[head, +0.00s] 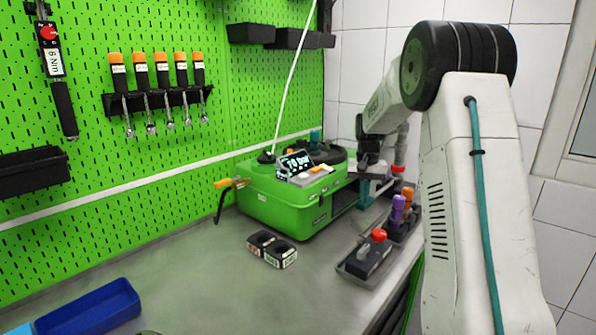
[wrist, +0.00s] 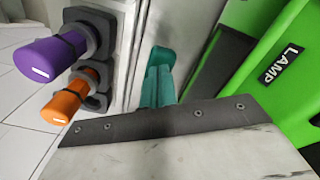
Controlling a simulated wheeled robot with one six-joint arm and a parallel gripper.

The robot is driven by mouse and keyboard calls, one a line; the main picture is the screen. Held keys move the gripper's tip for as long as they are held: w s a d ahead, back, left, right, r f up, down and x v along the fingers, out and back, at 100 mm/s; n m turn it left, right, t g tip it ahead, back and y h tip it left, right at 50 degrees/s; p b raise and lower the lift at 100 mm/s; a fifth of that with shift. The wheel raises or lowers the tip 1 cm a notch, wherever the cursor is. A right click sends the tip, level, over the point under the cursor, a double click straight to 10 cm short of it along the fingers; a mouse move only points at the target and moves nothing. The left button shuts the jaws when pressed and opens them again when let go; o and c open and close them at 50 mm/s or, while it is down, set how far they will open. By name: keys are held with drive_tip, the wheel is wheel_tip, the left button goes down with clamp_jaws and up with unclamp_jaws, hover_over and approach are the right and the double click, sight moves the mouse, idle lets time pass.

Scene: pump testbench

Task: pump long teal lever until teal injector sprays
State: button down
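A teal upright part (wrist: 158,88), which looks like the lever, shows in the wrist view just beyond the edge of my gripper (wrist: 172,118). Its lower end is hidden behind my gripper. In the head view my gripper (head: 371,163) is at the right end of the green pump testbench (head: 290,205), with a teal part (head: 364,192) just below it. I cannot tell whether my gripper touches the teal part. My fingertips do not show clearly, so their opening is unclear. No spray is visible.
Purple (wrist: 48,58) and orange (wrist: 66,102) knobs stick out left of the teal part. A red-topped button box (head: 368,255) stands at the table's right edge. Black blocks (head: 272,249) and a blue tray (head: 90,309) lie on the table. The front middle is clear.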

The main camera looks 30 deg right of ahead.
drive_tip(key=shift+w+d+r, duration=0.1)
drive_tip(key=shift+d+r, duration=0.1)
drive_tip(key=shift+r, duration=1.4)
drive_tip(key=shift+w+d+r, duration=0.1)
drive_tip(key=shift+d+r, duration=0.1)
drive_tip(key=shift+r, duration=1.35)
drive_tip(key=shift+f, duration=0.1)
idle(0.3)
idle(0.4)
drive_tip(key=shift+s+a+f, duration=0.1)
drive_tip(key=shift+a+f, duration=0.1)
drive_tip(key=shift+f, duration=1.4)
drive_tip(key=shift+s+a+f, duration=0.1)
drive_tip(key=shift+a+f, duration=0.1)
drive_tip(key=shift+f, duration=1.35)
drive_tip(key=shift+w+d+r, duration=0.1)
drive_tip(key=shift+d+r, duration=0.1)
drive_tip(key=shift+r, duration=1.5)
drive_tip(key=shift+w+d+r, duration=0.1)
drive_tip(key=shift+d+r, duration=0.1)
drive_tip(key=shift+r, duration=1.45)
